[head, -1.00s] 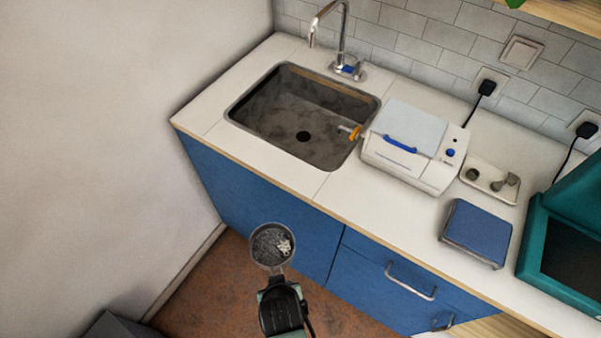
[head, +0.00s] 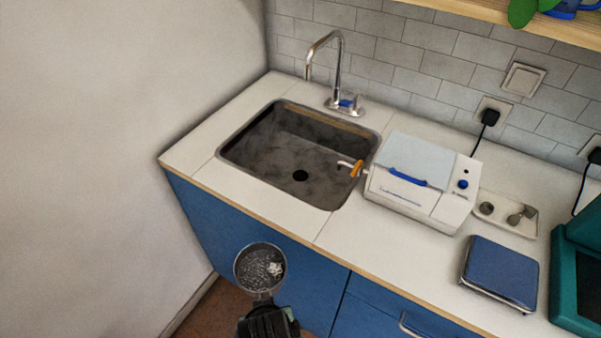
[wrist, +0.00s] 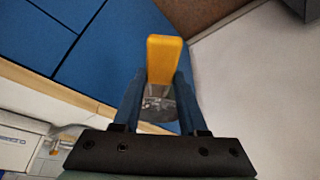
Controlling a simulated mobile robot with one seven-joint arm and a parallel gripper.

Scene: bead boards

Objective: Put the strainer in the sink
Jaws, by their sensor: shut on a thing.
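The strainer (head: 260,268) is a round mesh bowl with a pale clump in it. My gripper (head: 265,309) is shut on the strainer and holds it out in front of the blue cabinet, lower in the picture than the counter edge. In the wrist view a yellow handle (wrist: 165,58) stands between the fingers of my gripper (wrist: 158,85), with part of the strainer (wrist: 158,103) beyond. The sink (head: 284,188) is a grey basin set in the white counter, farther back, with a dark drain. The strainer is apart from the sink.
A tap (head: 338,75) stands behind the sink. A small tray (head: 510,222) and a blue scale (head: 500,270) stand farther right. A wall closes the left side.

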